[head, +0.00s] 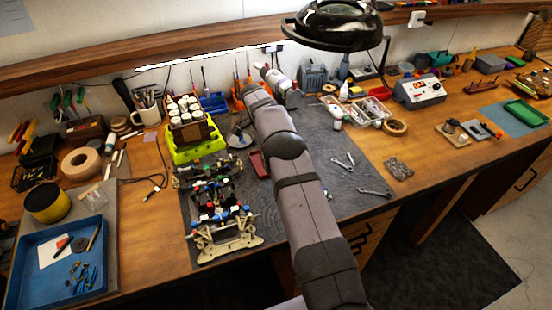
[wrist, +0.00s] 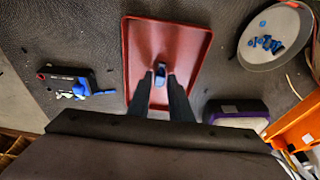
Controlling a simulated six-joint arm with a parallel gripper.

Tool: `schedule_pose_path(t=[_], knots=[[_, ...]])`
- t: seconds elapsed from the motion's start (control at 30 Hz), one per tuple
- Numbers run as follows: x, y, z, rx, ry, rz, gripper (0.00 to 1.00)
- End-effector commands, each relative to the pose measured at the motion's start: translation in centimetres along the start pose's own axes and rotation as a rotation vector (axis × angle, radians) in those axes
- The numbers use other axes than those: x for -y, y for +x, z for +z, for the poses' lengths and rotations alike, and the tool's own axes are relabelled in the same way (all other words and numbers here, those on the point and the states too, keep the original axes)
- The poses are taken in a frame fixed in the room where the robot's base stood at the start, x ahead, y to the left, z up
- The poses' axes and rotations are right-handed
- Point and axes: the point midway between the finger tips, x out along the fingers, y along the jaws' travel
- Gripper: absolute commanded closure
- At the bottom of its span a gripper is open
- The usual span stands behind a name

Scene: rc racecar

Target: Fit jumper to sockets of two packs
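In the wrist view my gripper (wrist: 160,77) points down over a shallow red tray (wrist: 192,35). Its two dark fingers stand either side of a small blue piece (wrist: 160,70), probably the jumper, with narrow gaps seeming to show beside it. I cannot tell whether it rests on the tray. A black pack (wrist: 62,80) with a red end spot and a blue-and-white plug lies left of the tray. A dark block with a purple edge (wrist: 240,104), perhaps the other pack, lies right, partly hidden by my gripper body. In the head view my arm hides the fingertips.
A round dish (wrist: 281,50) with blue bits and an orange holder (wrist: 298,122) lie at right in the wrist view. In the head view the car chassis (head: 228,238) stands left of my arm, near a yellow-green crate (head: 198,150). Wrenches (head: 375,192) lie right on the grey mat.

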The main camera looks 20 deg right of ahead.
Motion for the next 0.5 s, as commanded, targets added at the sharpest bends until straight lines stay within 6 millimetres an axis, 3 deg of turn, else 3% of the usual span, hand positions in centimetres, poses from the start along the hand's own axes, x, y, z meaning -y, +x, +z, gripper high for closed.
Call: schedule_pose_path(t=[0.07, 0.5], knots=[[0.0, 0.0, 0.0, 0.0, 0.0, 0.0, 1.0], [0.0, -0.28, -0.07, 0.0, 0.0, 0.0, 1.0]])
